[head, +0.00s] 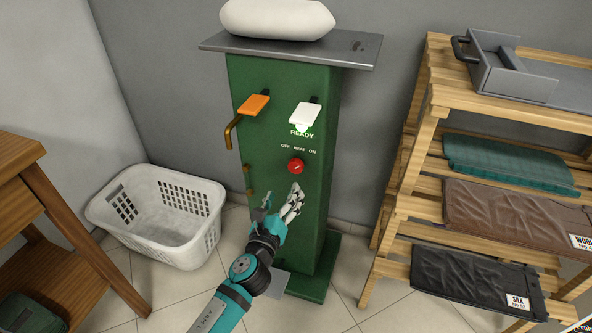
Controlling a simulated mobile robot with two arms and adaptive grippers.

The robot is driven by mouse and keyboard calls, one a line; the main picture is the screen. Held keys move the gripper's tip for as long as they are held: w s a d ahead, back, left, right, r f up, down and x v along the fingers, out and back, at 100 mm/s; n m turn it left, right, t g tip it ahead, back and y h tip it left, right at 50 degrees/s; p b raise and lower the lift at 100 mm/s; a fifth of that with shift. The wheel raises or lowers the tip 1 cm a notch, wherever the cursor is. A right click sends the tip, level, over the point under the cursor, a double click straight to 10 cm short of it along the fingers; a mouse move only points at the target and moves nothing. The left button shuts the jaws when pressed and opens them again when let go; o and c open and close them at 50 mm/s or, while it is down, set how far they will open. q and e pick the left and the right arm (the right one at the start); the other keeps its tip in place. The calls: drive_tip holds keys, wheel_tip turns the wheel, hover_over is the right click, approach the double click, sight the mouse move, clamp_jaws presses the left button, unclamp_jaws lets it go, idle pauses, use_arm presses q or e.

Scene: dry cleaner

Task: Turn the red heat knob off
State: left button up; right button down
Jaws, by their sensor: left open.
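The red heat knob (295,166) sits on the front of a green press cabinet (266,160), below the words OFF, HEAT and ON. A small pale mark shows on the knob, but its exact setting is too small to tell. My left gripper (281,196) is open and empty, in front of the cabinet and just below the knob. It appears apart from the knob. My right gripper is not in view.
An orange lever (253,105) and a white lever (305,114) stick out above the knob. A white laundry basket (160,214) stands left on the floor. A wooden rack (412,170) with folded garments stands right, and a wooden table (50,215) left.

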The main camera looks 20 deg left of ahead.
sight(295, 169)
use_arm(q)
drive_tip(key=w+b, duration=0.1)
drive_tip(key=w, duration=0.8)
drive_tip(key=shift+w+f, duration=0.1)
drive_tip(key=shift+w, duration=0.3)
drive_tip(key=shift+w+a, duration=0.1)
drive_tip(key=shift+w, duration=0.45)
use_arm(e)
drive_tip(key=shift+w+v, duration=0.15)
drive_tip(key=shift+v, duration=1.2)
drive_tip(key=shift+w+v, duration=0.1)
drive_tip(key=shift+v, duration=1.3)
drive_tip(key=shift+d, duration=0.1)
use_arm(q)
drive_tip(key=c, duration=1.1)
drive_tip(key=shift+c, duration=0.2)
